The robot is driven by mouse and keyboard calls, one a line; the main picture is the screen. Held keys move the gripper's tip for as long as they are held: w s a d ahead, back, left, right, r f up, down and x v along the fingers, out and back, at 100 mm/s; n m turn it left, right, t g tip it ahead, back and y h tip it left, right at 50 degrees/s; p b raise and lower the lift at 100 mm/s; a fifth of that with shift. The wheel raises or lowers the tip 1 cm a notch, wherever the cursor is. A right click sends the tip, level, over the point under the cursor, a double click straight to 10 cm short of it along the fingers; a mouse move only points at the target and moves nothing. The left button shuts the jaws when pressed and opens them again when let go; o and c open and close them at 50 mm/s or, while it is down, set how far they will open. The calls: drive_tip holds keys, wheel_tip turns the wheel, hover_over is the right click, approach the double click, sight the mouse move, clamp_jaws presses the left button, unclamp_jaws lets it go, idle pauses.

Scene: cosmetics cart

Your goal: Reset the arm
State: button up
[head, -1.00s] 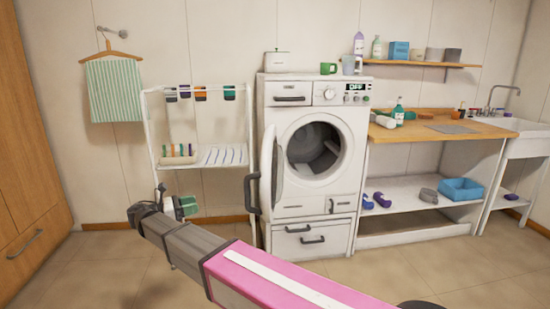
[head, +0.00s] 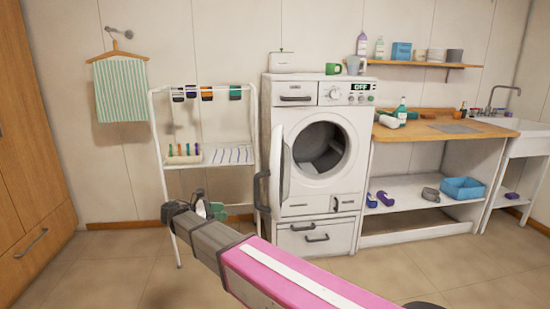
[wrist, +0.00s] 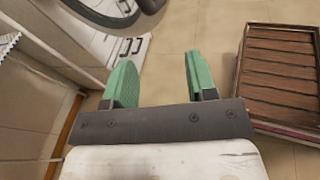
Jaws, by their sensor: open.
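My gripper (head: 218,211) is in front of the white drying rack, low in the head view, with its green fingers partly hidden by my wrist. In the wrist view my gripper (wrist: 159,72) shows two green fingers spread apart with nothing between them, only tiled floor beyond. My arm reaches in from the bottom of the head view, with a pink link and a grey link.
The washing machine (head: 315,130) has its door (head: 277,170) swung open toward the rack (head: 205,165). A wooden counter (head: 440,130) and sink stand right. A wooden cabinet (head: 30,150) is left. A slatted wooden item (wrist: 275,75) lies right in the wrist view. Floor at lower left is clear.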

drive_tip(key=d+f+m+g+y, duration=0.2)
drive_tip(key=d+f+m+y, duration=0.3)
drive_tip(key=d, duration=0.6)
drive_tip(key=d+f+m+g, duration=0.25)
drive_tip(key=d+f, duration=0.45)
drive_tip(key=d, duration=0.5)
drive_tip(key=s+d+f+m+y, duration=0.3)
drive_tip(key=s+d+m+y, duration=0.1)
drive_tip(key=d+m, duration=0.3)
drive_tip(key=s+d+f+m+g+y, duration=0.1)
drive_tip(key=s+d+f+m+y, duration=0.3)
drive_tip(key=d+m, duration=0.3)
drive_tip(key=s+d+y, duration=0.1)
drive_tip(key=d, duration=0.2)
drive_tip(key=shift+s+f+y, duration=0.15)
drive_tip(key=shift+f+y, duration=0.1)
drive_tip(key=shift+y, duration=0.05)
drive_tip(key=shift+a+g, duration=0.15)
drive_tip(key=shift+g, duration=0.1)
